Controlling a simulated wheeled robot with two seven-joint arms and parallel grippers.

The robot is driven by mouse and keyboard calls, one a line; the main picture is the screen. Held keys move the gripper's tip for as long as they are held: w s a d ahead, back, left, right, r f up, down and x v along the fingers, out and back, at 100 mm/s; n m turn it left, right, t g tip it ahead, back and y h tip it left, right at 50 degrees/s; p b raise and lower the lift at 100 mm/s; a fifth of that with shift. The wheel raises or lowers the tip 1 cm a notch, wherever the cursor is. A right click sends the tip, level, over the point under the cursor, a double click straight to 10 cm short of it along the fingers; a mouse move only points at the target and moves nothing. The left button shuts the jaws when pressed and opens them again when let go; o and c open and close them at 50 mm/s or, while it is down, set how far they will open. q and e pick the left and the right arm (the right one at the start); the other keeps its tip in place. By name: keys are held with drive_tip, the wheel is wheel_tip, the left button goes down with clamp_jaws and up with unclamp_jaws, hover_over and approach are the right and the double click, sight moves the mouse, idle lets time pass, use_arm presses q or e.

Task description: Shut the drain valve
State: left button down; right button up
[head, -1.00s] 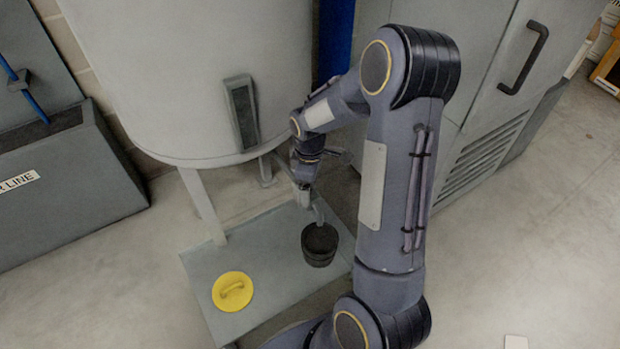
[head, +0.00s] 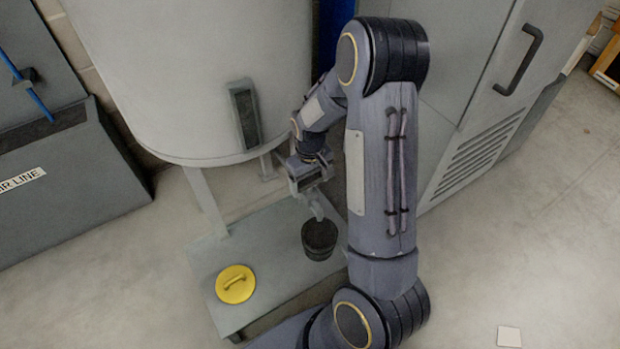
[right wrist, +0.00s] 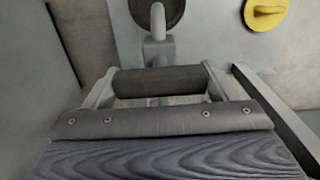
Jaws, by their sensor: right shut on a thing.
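The drain valve is under the pale tank (head: 170,80), and its grey spout (head: 317,210) points down over a dark bucket (head: 318,250). My right gripper (head: 310,178) is at the valve, just above the spout. In the right wrist view my right gripper (right wrist: 158,84) is shut on a dark bar-like valve handle (right wrist: 160,81), which lies crosswise between its two fingers. The spout (right wrist: 158,48) and part of the bucket (right wrist: 158,12) show beyond it. The valve body is mostly hidden by the gripper. My left gripper is out of view.
The bucket stands on a low grey platform (head: 270,268) beside a yellow lid (head: 235,284) with a handle. A grey cabinet (head: 470,110) stands close on the right. A grey sloped unit (head: 70,190) is at the left.

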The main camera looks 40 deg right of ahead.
sight(310, 178)
drive_tip(key=shift+m, duration=0.3)
drive_tip(key=o, duration=0.9)
drive_tip(key=shift+o, duration=0.2)
wheel_tip(310, 178, up, 7)
drive_tip(key=p, duration=0.2)
drive_tip(key=shift+p, duration=0.3)
drive_tip(key=shift+r, duration=0.4)
